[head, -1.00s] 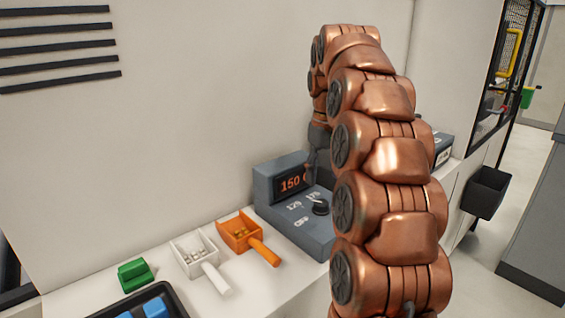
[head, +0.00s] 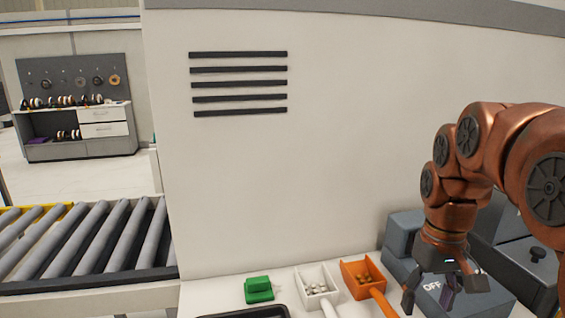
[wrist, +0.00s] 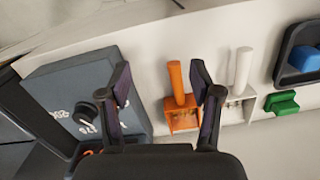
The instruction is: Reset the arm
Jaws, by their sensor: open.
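My gripper (head: 446,290) hangs from my copper arm at the right of the head view, with its fingers pointing down. Its two fingers (wrist: 165,100) stand apart in the wrist view with nothing between them. It is in front of the grey control box (head: 400,238), which has a dark knob (head: 537,254) and an "OFF" mark. The box also shows at the left in the wrist view (wrist: 62,88). My arm and gripper hide part of the box, including its display.
An orange scoop (head: 353,268), a white scoop (head: 307,272) and a green block (head: 259,289) sit on the white ledge left of the box. A black tray (head: 245,313) is at the front edge. A roller conveyor (head: 85,245) lies at the left.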

